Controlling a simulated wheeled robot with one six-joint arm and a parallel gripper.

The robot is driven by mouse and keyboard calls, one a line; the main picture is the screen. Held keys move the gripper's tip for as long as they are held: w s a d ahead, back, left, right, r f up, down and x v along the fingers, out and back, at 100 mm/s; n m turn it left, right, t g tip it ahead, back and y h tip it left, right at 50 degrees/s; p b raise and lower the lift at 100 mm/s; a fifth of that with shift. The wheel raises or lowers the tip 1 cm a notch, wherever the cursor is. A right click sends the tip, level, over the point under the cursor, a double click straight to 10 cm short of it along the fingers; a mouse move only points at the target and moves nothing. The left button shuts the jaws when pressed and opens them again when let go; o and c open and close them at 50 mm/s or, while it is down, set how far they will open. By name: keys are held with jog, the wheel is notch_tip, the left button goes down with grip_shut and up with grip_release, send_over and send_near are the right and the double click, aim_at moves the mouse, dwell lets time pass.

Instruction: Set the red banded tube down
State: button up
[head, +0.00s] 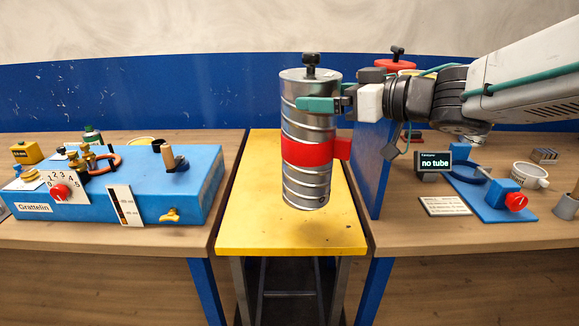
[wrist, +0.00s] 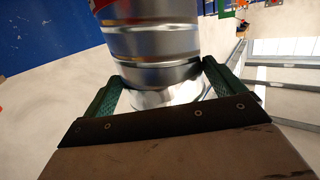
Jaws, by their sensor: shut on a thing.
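The red banded tube (head: 306,184) is a silver ribbed cylinder with a red band round its middle and a black knob on its top cap. It stands about upright in front of me, over the yellow table strip (head: 243,225). I cannot tell whether its lower end touches the yellow surface. My gripper (head: 318,104) is shut on the tube's upper part, coming in from the right. In the wrist view, the green jaws (wrist: 165,92) lie on both sides of the silver tube (wrist: 150,45).
A blue device (head: 150,185) with dials and a brass tap stands on the left wooden table. A blue upright panel (head: 374,165) is close to the tube's right. Behind it shows another red cap (head: 395,65). A "no tube" display (head: 433,161) and a white cup (head: 528,175) are right.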

jog(key=w+a+f, duration=0.1)
jog(key=w+a, duration=0.2)
jog(key=w, duration=0.7)
notch_tip(320, 180, down, 10)
jog(key=shift+t, duration=0.3)
jog(key=shift+a+f, duration=0.1)
jog(key=o, duration=1.3)
jog(key=shift+f, duration=0.1)
